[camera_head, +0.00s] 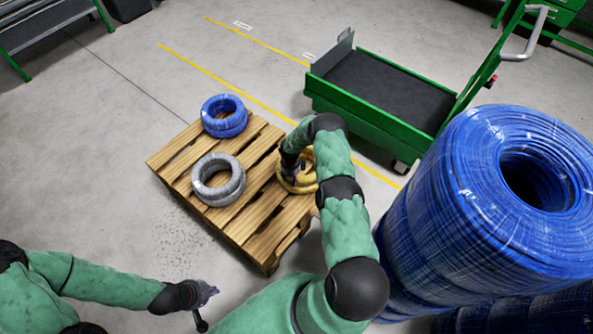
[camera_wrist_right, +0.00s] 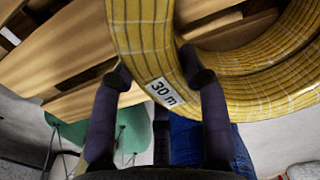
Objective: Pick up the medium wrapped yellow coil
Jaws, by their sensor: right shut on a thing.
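The yellow coil (camera_head: 299,180) lies on the right part of the wooden pallet in the head view, partly hidden by my right arm. My right gripper (camera_head: 291,168) reaches down to it. In the right wrist view, the two dark fingers of the right gripper (camera_wrist_right: 158,82) stand on either side of the coil's band (camera_wrist_right: 143,30), which bears a "30 m" label. The gripper is shut on this band. My left gripper (camera_head: 203,307) is at the lower left, away from the pallet. Its fingers are too small to judge.
A blue coil (camera_head: 224,117) and a grey coil (camera_head: 218,180) lie on the pallet (camera_head: 262,219), left of the yellow one. A green cart (camera_head: 380,92) with a dark bed stands behind to the right. Large blue cable rolls (camera_head: 450,200) fill the right side. Floor at the left is clear.

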